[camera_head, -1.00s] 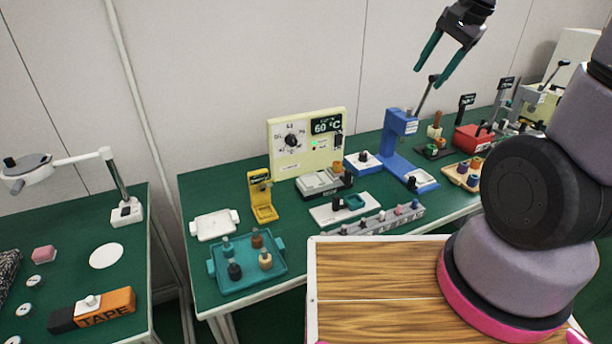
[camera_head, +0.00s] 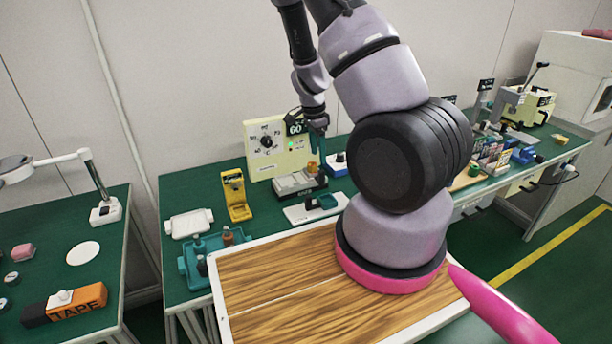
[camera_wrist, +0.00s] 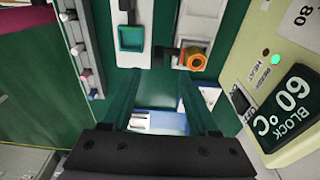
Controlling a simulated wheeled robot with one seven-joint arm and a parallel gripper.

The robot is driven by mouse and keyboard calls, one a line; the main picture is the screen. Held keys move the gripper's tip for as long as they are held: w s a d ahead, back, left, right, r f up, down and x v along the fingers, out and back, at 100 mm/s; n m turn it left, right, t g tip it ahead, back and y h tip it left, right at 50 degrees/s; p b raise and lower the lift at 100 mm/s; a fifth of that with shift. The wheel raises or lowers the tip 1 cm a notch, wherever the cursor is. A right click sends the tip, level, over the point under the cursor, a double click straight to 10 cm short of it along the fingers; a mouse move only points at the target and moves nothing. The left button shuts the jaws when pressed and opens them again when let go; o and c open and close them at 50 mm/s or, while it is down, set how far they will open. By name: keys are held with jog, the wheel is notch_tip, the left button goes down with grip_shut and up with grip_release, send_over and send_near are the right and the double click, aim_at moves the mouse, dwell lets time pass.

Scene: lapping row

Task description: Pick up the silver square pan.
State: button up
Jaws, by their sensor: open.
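I cannot make out for certain which thing is the silver square pan. A pale grey flat-topped piece (camera_head: 292,183) sits on a dark base in front of the cream 60 °C block unit (camera_head: 268,150); it also shows in the wrist view (camera_wrist: 203,22). An orange hexagonal knob (camera_wrist: 195,60) stands at its end. My gripper (camera_head: 318,158) is open with teal fingers, pointing down above the bench by this piece. My arm hides much of the bench to the right.
A white stand with a teal square recess (camera_head: 318,206) is close by. A yellow holder (camera_head: 236,195), a white tray (camera_head: 189,223) and a teal tray (camera_head: 190,268) stand to the left. A blue and white device (camera_wrist: 160,122) lies beyond the fingers. A wooden board (camera_head: 270,290) is in front.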

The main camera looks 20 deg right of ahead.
aim_at(321, 171)
jog(key=f, duration=0.3)
jog(key=shift+d+f, duration=0.15)
jog(key=shift+d, duration=0.05)
jog(key=shift+d+f, duration=0.25)
jog(key=shift+f, duration=1.1)
jog(key=shift+d+f, duration=0.25)
jog(key=shift+f, duration=1.05)
grip_shut()
